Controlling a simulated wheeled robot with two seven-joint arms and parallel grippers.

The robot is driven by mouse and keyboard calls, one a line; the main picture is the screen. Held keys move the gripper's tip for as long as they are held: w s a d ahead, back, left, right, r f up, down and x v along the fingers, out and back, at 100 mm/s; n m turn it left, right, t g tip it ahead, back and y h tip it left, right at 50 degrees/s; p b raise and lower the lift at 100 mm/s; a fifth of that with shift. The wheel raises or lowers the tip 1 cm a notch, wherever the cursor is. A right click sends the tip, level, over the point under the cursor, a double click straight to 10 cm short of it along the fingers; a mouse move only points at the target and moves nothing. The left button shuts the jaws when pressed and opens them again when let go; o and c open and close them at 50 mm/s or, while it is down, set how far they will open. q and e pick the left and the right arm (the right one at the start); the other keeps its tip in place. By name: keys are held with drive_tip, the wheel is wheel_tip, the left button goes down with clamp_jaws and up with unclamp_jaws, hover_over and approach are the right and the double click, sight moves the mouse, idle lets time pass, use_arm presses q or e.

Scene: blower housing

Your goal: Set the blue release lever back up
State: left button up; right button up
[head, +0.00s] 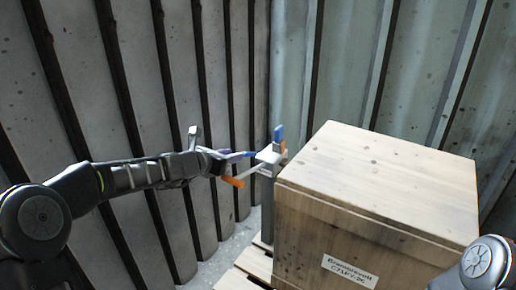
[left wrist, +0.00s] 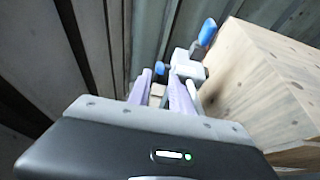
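A grey bracket on a post (head: 268,157) stands beside the wooden crate. An upright blue lever (head: 278,136) rises from its right side; it shows in the left wrist view (left wrist: 208,32). A second blue piece (left wrist: 160,68) lies low at the bracket's left, level with my fingertips. A light rod with an orange grip (head: 232,181) slopes down to the left from the bracket. My left gripper (head: 238,156) is beside the bracket, its pale fingers apart around or just short of the low blue piece; contact cannot be told. My right gripper is out of view.
The large wooden crate (head: 375,185) stands close on the right of the post, on a pallet (head: 240,279). Ribbed metal walls (head: 150,60) close in behind and left. Part of my right arm shows at the lower right.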

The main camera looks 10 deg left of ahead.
sight(244, 153)
use_arm(q)
drive_tip(key=shift+w+d, duration=0.15)
drive_tip(key=shift+w+d+f, duration=0.15)
drive_tip(key=shift+w, duration=0.2)
drive_tip(key=x, duration=0.7)
drive_tip(key=shift+p, duration=0.35)
clamp_jaws()
idle(1.1)
